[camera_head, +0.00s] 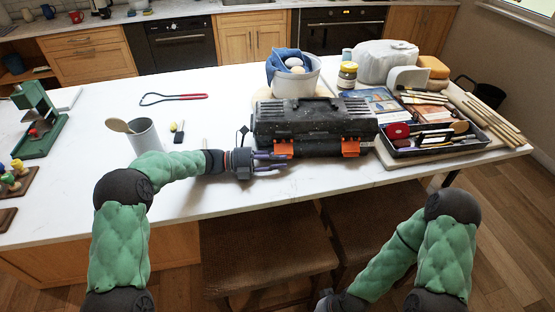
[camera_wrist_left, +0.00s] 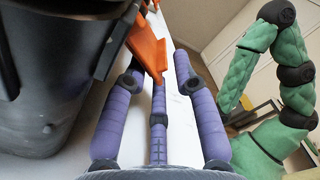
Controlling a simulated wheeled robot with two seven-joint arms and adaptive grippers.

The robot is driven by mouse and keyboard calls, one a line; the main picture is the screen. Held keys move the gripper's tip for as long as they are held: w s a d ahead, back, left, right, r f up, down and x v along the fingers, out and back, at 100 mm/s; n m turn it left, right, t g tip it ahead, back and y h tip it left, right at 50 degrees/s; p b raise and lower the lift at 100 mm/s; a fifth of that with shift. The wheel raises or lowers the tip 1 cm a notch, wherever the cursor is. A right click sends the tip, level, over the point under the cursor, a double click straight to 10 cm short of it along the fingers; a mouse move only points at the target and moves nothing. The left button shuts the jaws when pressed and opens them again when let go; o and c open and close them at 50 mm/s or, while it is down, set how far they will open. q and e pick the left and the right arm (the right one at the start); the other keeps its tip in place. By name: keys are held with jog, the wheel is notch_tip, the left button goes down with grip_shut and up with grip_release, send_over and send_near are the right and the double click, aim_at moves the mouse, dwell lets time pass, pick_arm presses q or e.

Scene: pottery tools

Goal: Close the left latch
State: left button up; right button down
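The black toolbox (camera_head: 315,119) stands closed on the white table, with two orange latches on its front. The left latch (camera_head: 283,149) is beside my left gripper (camera_head: 284,162). In the left wrist view this orange latch (camera_wrist_left: 148,48) sticks out from the toolbox wall (camera_wrist_left: 45,90), its end near the fingers. The purple fingers of my left gripper (camera_wrist_left: 160,60) are spread apart, with nothing held between them. I cannot tell whether one touches the latch. The right latch (camera_head: 350,147) is farther right. My right gripper (camera_head: 326,299) is at the bottom edge, its fingers mostly cut off.
A tray of tools (camera_head: 440,150) stands right of the toolbox. A bowl with a blue cloth (camera_head: 297,82) is behind it. A grey cup with a wooden spoon (camera_head: 145,136) stands behind my left forearm. Stools (camera_head: 265,240) are below the table's front edge.

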pick_arm(q)
grip_shut()
jog(key=shift+s+r+n+p, duration=0.3)
jog(key=shift+r+n+p, duration=0.4)
jog(key=shift+n+p, duration=0.35)
jog(key=shift+s+r+n+p, duration=0.15)
jog(key=shift+n+p, duration=0.15)
jog(key=shift+n, duration=0.25)
jog(key=shift+s+r+n+p, duration=0.1)
jog(key=shift+n+p, duration=0.2)
jog(key=shift+n, duration=0.2)
